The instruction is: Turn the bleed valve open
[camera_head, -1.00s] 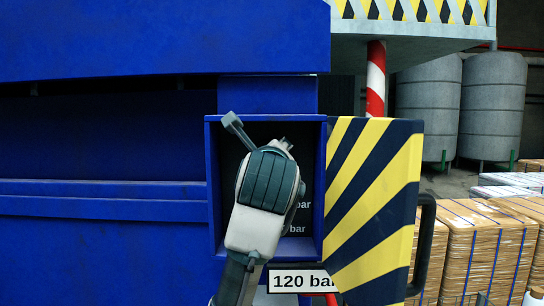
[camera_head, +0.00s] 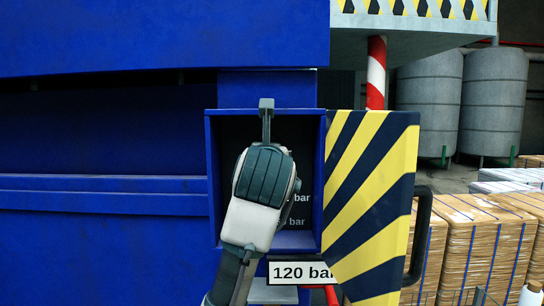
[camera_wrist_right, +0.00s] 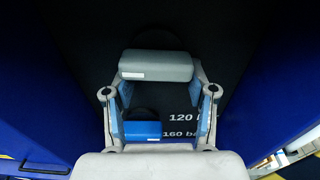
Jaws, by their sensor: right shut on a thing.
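My right gripper (camera_wrist_right: 157,92) reaches into a blue recessed box (camera_head: 212,180). In the right wrist view its two blue-padded fingers stand either side of a grey bar-shaped handle (camera_wrist_right: 156,66) with a small white label, shut on its ends. The handle lies level in that view. A blue bar-shaped part (camera_wrist_right: 141,130), also with a white label, shows lower between the fingers. I cannot tell from any marking which part is the bleed valve. My left gripper is not in view.
A yellow-and-black striped door (camera_head: 375,190) with a black pull handle (camera_head: 419,235) stands open at the box's right. A "120 bar" plate (camera_head: 292,272) sits below. Lettering inside the box is partly hidden. Wrapped pallets (camera_head: 490,240) and grey tanks (camera_head: 493,103) stand farther right.

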